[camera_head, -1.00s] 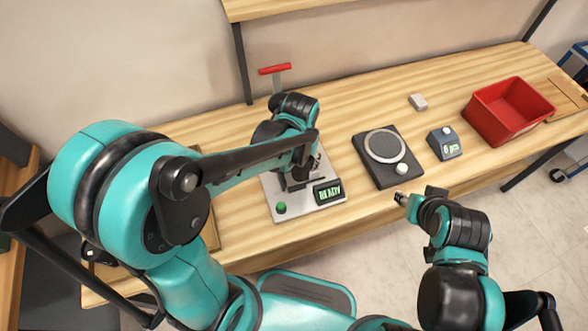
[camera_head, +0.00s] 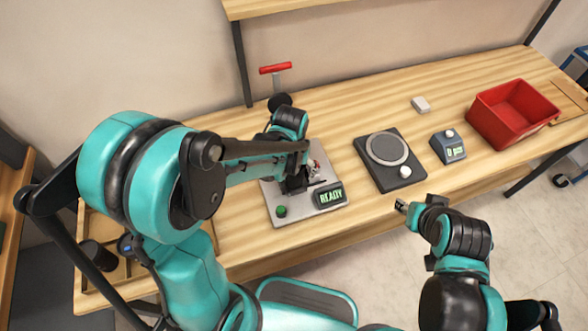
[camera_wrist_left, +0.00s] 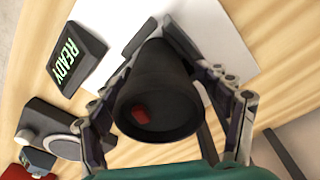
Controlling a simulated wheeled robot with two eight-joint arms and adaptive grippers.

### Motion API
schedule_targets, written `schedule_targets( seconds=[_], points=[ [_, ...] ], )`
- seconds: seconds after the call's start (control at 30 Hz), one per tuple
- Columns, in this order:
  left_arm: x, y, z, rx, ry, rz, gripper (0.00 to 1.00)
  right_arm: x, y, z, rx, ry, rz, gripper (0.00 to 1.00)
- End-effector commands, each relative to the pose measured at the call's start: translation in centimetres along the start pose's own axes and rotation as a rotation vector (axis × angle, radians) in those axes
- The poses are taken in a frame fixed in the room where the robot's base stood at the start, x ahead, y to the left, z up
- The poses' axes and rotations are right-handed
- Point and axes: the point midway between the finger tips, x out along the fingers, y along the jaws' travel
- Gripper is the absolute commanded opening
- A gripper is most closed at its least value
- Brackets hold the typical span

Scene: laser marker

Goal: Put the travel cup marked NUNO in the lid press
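The lid press has a pale base (camera_head: 283,208), a READY display and a red-handled lever (camera_head: 275,68). My left gripper (camera_head: 308,178) is low over the press. In the left wrist view, a dark travel cup (camera_wrist_left: 165,85) is between its fingers (camera_wrist_left: 165,70). They appear to meet both sides, so it looks shut on the cup. A small red patch shows at the cup's near end. No name is readable, and the cup's far end and seating are hidden. My right gripper (camera_head: 401,206) hangs off the table's front edge, too small to judge.
Another dark cup (camera_head: 98,255) stands in a wooden tray at the left, partly behind my arm. A black scale (camera_head: 402,182), a small counter display (camera_head: 448,146), a pale block (camera_head: 421,105) and a red bin (camera_head: 512,112) are right of the press.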

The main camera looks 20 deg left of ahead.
Motion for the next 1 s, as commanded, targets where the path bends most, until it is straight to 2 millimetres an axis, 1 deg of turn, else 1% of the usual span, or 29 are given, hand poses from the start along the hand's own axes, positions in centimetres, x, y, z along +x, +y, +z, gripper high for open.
schedule_targets(
  seconds=[0.17, 0.27, 0.37, 0.6, 0.7, 0.8, 0.9, 1.0],
  points=[
    [-0.2, 0.0, 0.0, 0.000, 0.001, -0.001, 0.77, -0.1, 0.0, 0.0, 0.000, 0.000, 0.000, 0.40],
    [-1.0, -0.1, 0.0, 0.000, 0.001, -0.001, 0.77, -0.4, 0.0, -0.3, 0.000, 0.000, 0.000, 0.40],
    [-2.8, -0.1, 0.0, 0.000, 0.001, -0.001, 0.77, -1.1, 0.0, -0.8, 0.000, 0.000, 0.000, 0.40],
    [-8.2, 0.0, -0.1, 0.000, 0.001, -0.002, 0.77, -2.9, 0.0, -2.0, 0.000, 0.000, 0.000, 0.40],
    [-10.0, 0.0, 0.0, 0.000, 0.001, -0.002, 0.77, -3.4, 0.0, -2.4, 0.000, 0.000, 0.000, 0.40],
    [-11.2, 0.0, -0.1, 0.000, 0.001, -0.002, 0.77, -3.7, 0.0, -2.6, 0.000, 0.000, 0.000, 0.40],
    [-12.0, -0.1, 0.0, 0.000, 0.004, -0.001, 0.77, -3.8, 0.0, -2.7, 0.000, 0.000, 0.000, 0.40],
    [-12.9, -0.4, 0.5, 0.000, 0.028, 0.002, 0.77, -3.9, 0.0, -2.7, 0.000, 0.000, 0.000, 0.40]
  ],
)
